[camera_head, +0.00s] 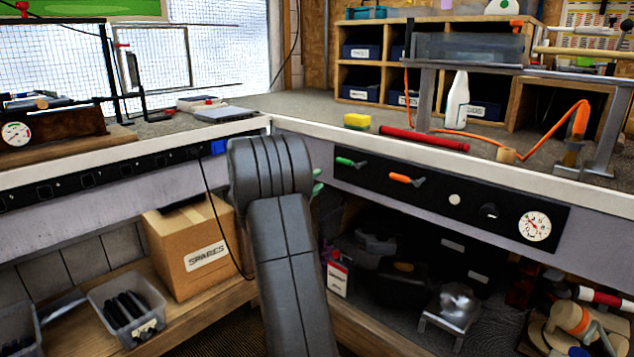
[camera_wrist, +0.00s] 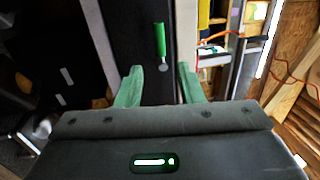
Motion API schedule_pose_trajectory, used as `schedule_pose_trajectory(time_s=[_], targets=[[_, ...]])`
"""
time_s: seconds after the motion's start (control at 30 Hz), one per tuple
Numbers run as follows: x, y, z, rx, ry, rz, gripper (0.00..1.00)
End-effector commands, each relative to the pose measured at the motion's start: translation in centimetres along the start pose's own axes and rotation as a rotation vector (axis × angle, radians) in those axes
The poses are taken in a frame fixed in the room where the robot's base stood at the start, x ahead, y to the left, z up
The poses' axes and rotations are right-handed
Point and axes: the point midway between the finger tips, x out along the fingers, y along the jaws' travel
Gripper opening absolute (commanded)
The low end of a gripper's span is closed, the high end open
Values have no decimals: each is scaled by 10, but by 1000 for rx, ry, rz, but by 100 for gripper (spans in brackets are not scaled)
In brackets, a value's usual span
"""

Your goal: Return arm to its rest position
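My gripper (camera_wrist: 161,80) has two green fingers spread apart with nothing between them in the wrist view. In the head view my grey arm rises in the middle and hides most of the gripper; only a little green finger (camera_head: 317,188) shows at its right side. A green-handled lever (camera_head: 350,162) sits on the black panel (camera_head: 470,215) just right of my arm. In the wrist view the green lever (camera_wrist: 160,42) lies beyond the fingertips, apart from them.
An orange-handled lever (camera_head: 405,179) and a gauge (camera_head: 535,226) are farther right on the panel. A red tube (camera_head: 425,138), yellow sponge (camera_head: 357,121) and white bottle (camera_head: 457,100) are on the bench. A cardboard box (camera_head: 190,245) stands on the lower shelf left of my arm.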

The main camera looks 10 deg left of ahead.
Motion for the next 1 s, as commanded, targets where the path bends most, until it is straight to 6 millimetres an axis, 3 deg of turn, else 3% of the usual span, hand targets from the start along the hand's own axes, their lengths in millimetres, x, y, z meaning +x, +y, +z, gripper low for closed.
schedule_pose_trajectory(time_s=[0.17, 0.7, 1.0], targets=[[10, 1, -1, 0, 2, 0, 34], [108, 2, -1, 0, 3, -1, 34], [137, 0, 0, -1, 1, -1, 34]])
